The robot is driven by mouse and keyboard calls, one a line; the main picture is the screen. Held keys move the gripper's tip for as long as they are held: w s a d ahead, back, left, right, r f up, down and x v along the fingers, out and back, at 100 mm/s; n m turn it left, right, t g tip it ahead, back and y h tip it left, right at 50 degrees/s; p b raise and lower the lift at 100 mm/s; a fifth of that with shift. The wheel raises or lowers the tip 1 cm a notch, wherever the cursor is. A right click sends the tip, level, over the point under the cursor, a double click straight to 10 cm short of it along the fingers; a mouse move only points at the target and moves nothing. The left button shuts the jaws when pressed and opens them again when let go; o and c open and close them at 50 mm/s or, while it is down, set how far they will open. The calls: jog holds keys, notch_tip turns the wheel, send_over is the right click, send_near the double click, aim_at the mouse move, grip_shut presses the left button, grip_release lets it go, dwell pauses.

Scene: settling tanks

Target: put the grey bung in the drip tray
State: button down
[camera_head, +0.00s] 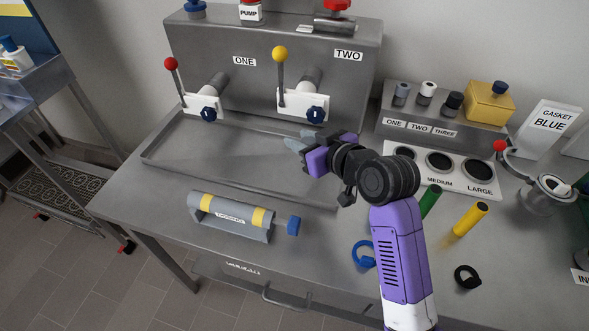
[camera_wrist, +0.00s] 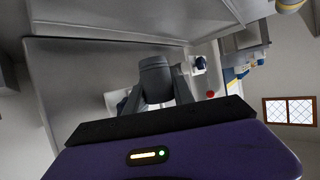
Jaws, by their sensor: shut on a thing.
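My gripper (camera_head: 301,141) is above the right part of the drip tray (camera_head: 210,152), below the yellow-knobbed lever. In the wrist view my gripper (camera_wrist: 157,92) is shut on a grey, rounded piece that looks like the grey bung (camera_wrist: 156,70). In the head view the bung cannot be told apart from the pale grey fingers. The drip tray is a wide, shallow metal tray with a low rim, and its floor looks empty where it shows. My arm hides its right end. Its height below the gripper is hard to judge.
Levers with red (camera_head: 171,63) and yellow (camera_head: 280,53) knobs stand behind the tray. A grey holder (camera_head: 232,217) with yellow bands lies in front.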

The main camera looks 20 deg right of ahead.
aim_at(301, 183)
notch_tip(301, 183, down, 12)
dwell(0.5)
jog(key=shift+f, duration=0.1)
jog(key=c, duration=1.1)
grip_release()
jog(key=shift+s, duration=0.1)
jog(key=b+v, duration=0.1)
jog(key=v, duration=0.9)
jog(key=shift+s+d, duration=0.15)
jog(key=shift+v, duration=0.8)
